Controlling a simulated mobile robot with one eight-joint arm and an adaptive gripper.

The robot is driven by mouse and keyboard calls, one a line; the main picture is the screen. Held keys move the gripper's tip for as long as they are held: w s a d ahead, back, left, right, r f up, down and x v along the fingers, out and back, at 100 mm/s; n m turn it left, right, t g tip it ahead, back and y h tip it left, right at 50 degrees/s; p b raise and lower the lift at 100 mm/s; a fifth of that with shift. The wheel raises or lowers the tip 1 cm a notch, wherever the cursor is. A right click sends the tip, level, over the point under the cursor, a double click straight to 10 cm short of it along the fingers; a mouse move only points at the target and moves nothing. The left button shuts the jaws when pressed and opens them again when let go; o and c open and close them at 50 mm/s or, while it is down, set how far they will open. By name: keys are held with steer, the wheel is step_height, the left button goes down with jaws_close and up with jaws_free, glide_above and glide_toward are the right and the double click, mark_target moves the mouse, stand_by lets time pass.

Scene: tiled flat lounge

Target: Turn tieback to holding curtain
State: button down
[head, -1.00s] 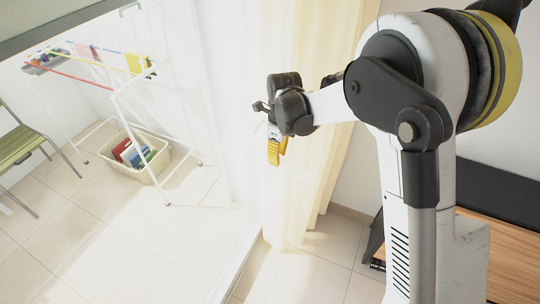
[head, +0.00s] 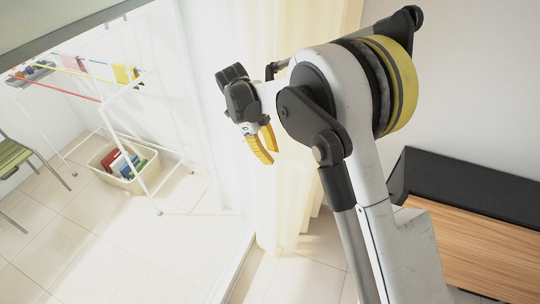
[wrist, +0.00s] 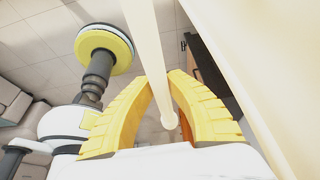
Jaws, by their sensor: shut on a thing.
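A pale cream curtain (head: 305,120) hangs in the middle of the head view beside the bright window opening. In the wrist view the curtain (wrist: 268,75) fills the right side. A slim cream rod with a rounded end, which looks like the tieback (wrist: 148,50), runs down between my yellow fingers in the wrist view. My gripper (wrist: 163,82) is shut on it near its rounded end. In the head view my gripper (head: 268,148) is in front of the curtain, fingers pointing down. The tieback cannot be made out there, and its mount is hidden.
A white drying rack (head: 130,110) with coloured cloths stands at the left, a basket (head: 127,181) of coloured items beneath it. A green chair (head: 15,155) is at the left edge. A wood-fronted dark cabinet (head: 480,235) stands at right. Tiled floor is clear between.

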steer(key=c, duration=1.3)
jaws_free()
steer(key=shift+r, duration=0.1)
steer(key=v, duration=0.7)
steer(key=shift+a+r, duration=0.1)
steer(key=shift+r, duration=0.05)
